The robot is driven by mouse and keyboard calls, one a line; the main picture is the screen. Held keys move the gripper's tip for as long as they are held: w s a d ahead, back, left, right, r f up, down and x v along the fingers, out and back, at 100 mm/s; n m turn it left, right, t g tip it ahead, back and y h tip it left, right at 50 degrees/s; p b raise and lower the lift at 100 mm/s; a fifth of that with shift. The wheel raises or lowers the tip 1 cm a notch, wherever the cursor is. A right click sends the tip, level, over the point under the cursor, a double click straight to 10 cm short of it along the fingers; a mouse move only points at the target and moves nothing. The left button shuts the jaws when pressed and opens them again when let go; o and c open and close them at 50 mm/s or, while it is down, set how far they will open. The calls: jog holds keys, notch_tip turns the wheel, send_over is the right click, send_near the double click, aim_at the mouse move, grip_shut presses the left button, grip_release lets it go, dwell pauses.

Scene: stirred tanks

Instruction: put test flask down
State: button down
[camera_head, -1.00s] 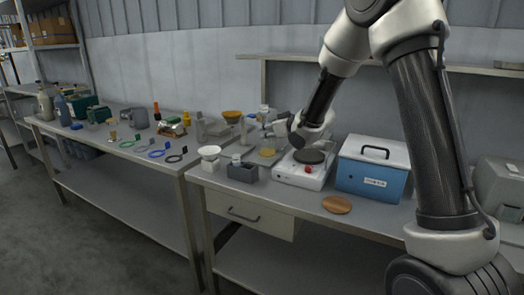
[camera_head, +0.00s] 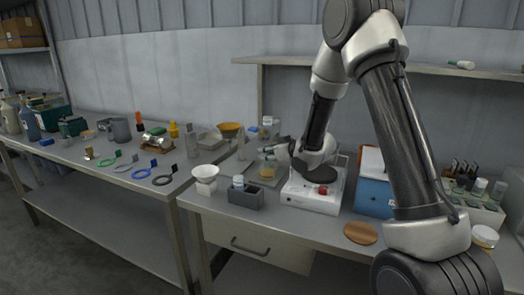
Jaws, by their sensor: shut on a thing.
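My gripper (camera_head: 276,150) is at the end of the lowered arm, left of the white hotplate stirrer (camera_head: 304,199). It is small in this view and partly hidden by my wrist. It is shut on what looks like the clear test flask (camera_head: 267,158), which is hard to make out against the bench. A round amber patch (camera_head: 268,172) shows just under it; I cannot tell if this is the flask's contents or a ring beneath. I cannot tell whether the flask touches the bench.
The stirrer has a dark round plate and red knob. A grey block (camera_head: 245,195) with a vial and a white funnel (camera_head: 205,172) stand in front left. A blue box (camera_head: 372,196) and wooden disc (camera_head: 361,233) are to the right. Small bottles (camera_head: 267,125) stand behind.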

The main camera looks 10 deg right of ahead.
jog(key=shift+w+f, duration=0.1)
jog(key=shift+w, duration=0.05)
jog(key=c, duration=1.2)
grip_release()
